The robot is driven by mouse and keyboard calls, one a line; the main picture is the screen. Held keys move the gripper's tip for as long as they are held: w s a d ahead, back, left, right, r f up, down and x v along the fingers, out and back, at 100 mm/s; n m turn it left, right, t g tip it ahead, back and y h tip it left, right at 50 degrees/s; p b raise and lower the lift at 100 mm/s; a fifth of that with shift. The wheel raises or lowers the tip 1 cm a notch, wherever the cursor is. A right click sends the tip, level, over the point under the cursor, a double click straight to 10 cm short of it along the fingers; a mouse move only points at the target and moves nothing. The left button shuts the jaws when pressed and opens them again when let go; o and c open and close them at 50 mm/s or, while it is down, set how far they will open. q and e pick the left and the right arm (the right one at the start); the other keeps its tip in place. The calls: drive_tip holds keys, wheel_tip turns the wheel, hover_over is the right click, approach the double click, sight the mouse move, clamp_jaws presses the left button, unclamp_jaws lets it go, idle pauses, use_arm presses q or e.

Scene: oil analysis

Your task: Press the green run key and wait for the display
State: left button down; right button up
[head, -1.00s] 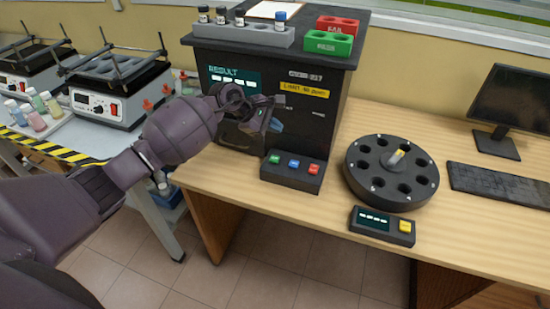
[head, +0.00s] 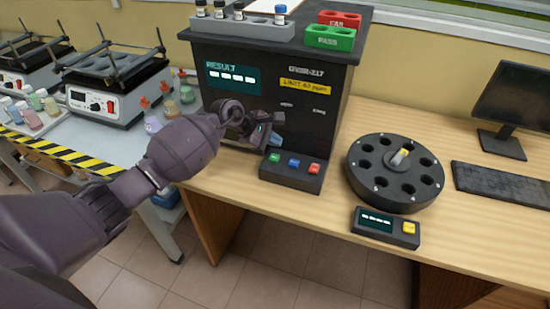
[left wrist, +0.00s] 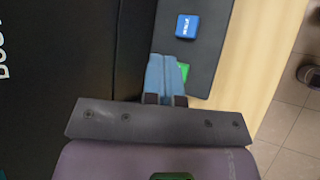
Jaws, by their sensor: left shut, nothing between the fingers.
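The dark analyser (head: 320,65) stands on the wooden bench. Its RESULT display (head: 233,79) shows only a row of short white dashes. The green run key (head: 274,158) is at the left end of the key panel at its foot, beside a blue key (head: 294,163) and a red key (head: 314,168). My left gripper (head: 277,141) is shut and empty, its blue fingertips just above the green key. In the left wrist view the fingertips (left wrist: 165,75) partly cover the green key (left wrist: 184,71); whether they touch it I cannot tell. My right gripper is out of view.
Right of the analyser are a round black rotor (head: 395,172) and a small box with a yellow key (head: 386,227). A vial rack (head: 243,27) and red and green PASS/FAIL holders (head: 330,37) sit on top. A keyboard (head: 503,185) lies farther right.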

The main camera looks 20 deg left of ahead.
sight(274, 159)
use_arm(q)
drive_tip(key=shift+f+b, duration=0.3)
drive_tip(key=shift+f, duration=0.95)
drive_tip(key=shift+f+b, duration=0.3)
drive_tip(key=shift+b, duration=0.05)
drive_tip(key=shift+r, duration=0.1)
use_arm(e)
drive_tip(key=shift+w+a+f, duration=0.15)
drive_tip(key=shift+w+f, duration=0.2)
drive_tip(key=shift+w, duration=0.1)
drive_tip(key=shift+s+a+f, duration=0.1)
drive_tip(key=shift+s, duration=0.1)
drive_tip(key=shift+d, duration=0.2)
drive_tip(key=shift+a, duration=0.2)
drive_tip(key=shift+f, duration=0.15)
